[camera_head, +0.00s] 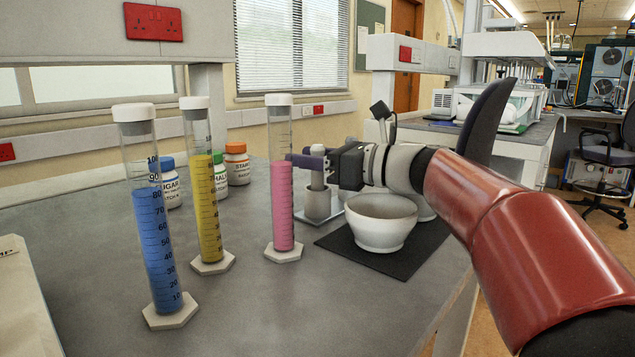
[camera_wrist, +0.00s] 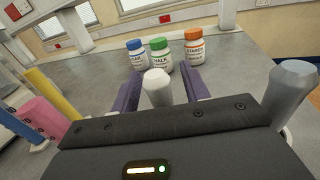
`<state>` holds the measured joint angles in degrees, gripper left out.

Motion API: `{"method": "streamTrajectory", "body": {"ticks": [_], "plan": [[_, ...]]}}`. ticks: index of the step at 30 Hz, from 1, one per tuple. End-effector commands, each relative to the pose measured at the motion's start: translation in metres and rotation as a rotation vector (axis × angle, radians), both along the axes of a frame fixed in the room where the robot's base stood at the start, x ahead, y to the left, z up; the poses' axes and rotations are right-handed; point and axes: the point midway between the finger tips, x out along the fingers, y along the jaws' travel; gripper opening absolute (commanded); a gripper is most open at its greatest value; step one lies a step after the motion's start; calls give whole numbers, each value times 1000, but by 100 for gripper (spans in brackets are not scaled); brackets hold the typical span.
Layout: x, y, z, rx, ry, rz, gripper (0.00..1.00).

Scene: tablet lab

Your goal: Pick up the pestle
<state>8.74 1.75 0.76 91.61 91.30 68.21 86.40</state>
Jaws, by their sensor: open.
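The pestle (camera_head: 317,179) stands upright with its lower end in a small grey holder (camera_head: 318,205) on the bench. Its pale rounded top shows in the wrist view (camera_wrist: 157,86). My gripper (camera_head: 307,161) is open, its purple fingers level with the upper pestle. In the wrist view, the pestle top is between the two fingers, with a visible gap on each side. The lower pestle is hidden inside the holder. The white mortar bowl (camera_head: 382,224) sits on a dark mat to the right of the holder.
Tall cylinders of blue (camera_head: 155,245), yellow (camera_head: 206,205) and pink (camera_head: 283,205) liquid stand left of the gripper, the pink one closest. Capped bottles, including chalk (camera_wrist: 160,57) and starch (camera_wrist: 194,48), stand behind. A grey faceted object (camera_wrist: 288,92) is at right in the wrist view.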

Motion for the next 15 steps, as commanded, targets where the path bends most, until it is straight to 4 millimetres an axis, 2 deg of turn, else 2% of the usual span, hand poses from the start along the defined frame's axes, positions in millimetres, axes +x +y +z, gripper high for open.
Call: {"method": "streamTrajectory", "body": {"ticks": [8,15], "plan": [[2,4,0,0,0,0,46],[2,4,0,0,0,0,17]]}}
